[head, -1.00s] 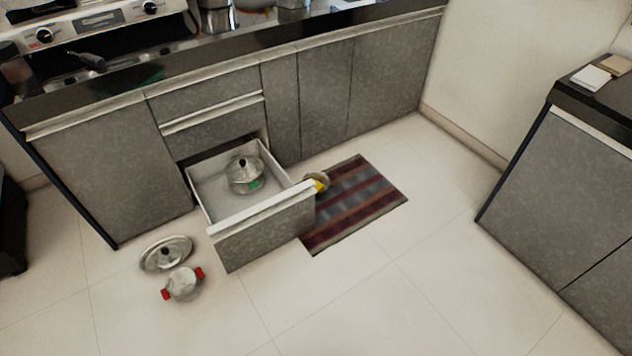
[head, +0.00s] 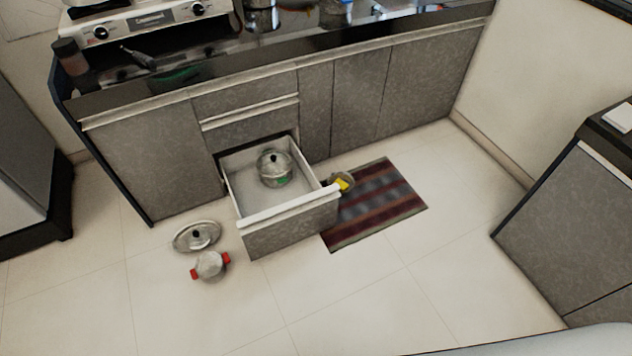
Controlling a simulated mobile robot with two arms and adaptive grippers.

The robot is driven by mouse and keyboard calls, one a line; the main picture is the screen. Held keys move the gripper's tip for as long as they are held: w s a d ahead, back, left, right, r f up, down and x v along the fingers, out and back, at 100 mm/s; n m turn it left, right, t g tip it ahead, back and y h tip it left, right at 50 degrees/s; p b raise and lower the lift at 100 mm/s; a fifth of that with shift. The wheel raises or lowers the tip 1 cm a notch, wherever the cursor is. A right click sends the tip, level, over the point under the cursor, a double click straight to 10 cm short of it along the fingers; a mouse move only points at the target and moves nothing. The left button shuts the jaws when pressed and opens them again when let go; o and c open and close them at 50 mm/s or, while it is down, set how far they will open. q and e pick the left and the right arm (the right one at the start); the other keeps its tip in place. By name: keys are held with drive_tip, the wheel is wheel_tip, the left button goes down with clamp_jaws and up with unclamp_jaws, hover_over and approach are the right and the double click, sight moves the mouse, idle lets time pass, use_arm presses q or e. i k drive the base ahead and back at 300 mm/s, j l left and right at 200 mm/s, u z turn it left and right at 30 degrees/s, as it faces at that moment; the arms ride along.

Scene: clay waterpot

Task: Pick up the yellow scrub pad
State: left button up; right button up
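A small yellow scrub pad (head: 341,184) shows just right of the open drawer (head: 292,226), at the upper left of a striped mat (head: 377,208). It seems to lie in or on a small round brownish dish or pot (head: 347,177); I cannot tell which. The drawer's front corner is close beside it. Neither of my grippers is in view.
The pulled-out drawer holds a lidded pot (head: 274,168). A metal lid (head: 197,236) and a small pot with red handles (head: 210,265) are on the floor at the left. A counter (head: 585,215) stands at the right. The middle floor is clear.

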sight(344, 186)
drive_tip(key=i+l+u, duration=0.35)
drive_tip(key=l, duration=0.3)
drive_tip(key=i+l+u, duration=0.15)
drive_tip(key=l, duration=0.25)
drive_tip(key=i+l+u, duration=0.2)
drive_tip(key=l, duration=0.2)
drive_tip(key=i, duration=0.05)
